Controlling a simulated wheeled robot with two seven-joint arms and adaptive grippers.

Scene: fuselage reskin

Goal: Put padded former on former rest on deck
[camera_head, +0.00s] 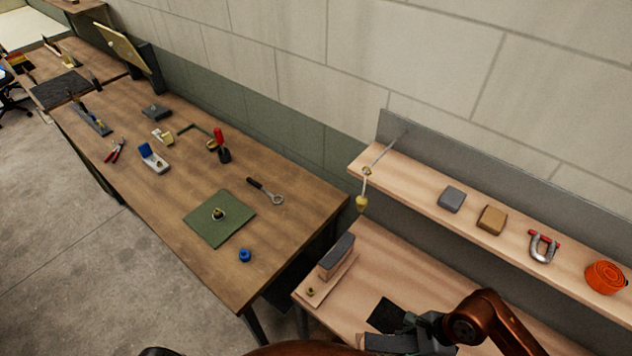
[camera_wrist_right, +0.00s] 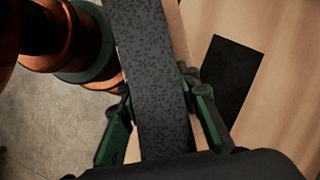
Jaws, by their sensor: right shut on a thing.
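The right gripper (camera_wrist_right: 160,115) is shut on a dark grey speckled padded strip, which I take as the padded former (camera_wrist_right: 158,65). A finger lies on each side of it, and its far end runs out of the wrist view. In the head view the right gripper (camera_head: 395,343) is low over the front of the light wooden bench (camera_head: 375,255), beside a black patch (camera_head: 387,314). That patch also shows in the wrist view (camera_wrist_right: 231,75). I cannot tell which part is the former rest. The left gripper is not in view.
A grey-topped block (camera_head: 338,253) stands on a wooden base at the bench's left end, near a small brass knob (camera_head: 311,291). A shelf (camera_head: 410,191) behind holds blocks, a shackle (camera_head: 543,246) and an orange roll (camera_head: 606,277). A tool-covered table (camera_head: 300,205) stands left.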

